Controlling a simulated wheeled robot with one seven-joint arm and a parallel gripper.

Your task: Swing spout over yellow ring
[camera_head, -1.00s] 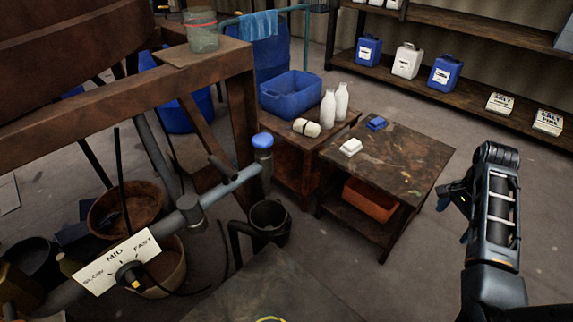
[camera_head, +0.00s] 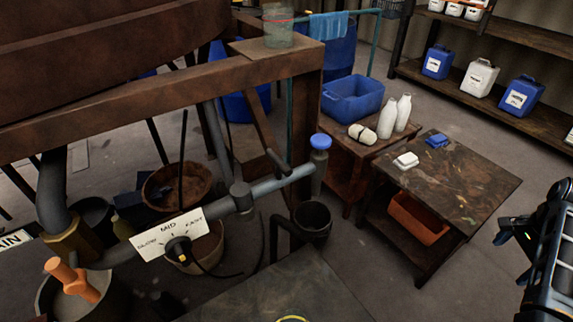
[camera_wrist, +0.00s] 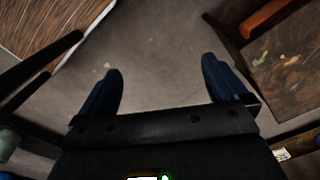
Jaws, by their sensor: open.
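A grey pipe arm (camera_head: 283,182) reaches right from a joint on the vat pipework and looks like the spout. A short dark handle (camera_head: 277,161) stands up from it. The yellow ring (camera_head: 292,319) lies on a dark grey tabletop, cut off by the bottom edge. My gripper (camera_wrist: 160,70) is open and empty in the wrist view, with bare floor between its fingers. In the head view it is partly cut off at the right, well away from the pipe arm.
A speed dial plate (camera_head: 172,236) and an orange valve handle (camera_head: 73,280) are on the left. A dark pot (camera_head: 312,220) stands below the pipe end. A low table (camera_head: 455,180) with an orange bin (camera_head: 418,218) stands between the pipe and my arm. Brown beams frame the vat.

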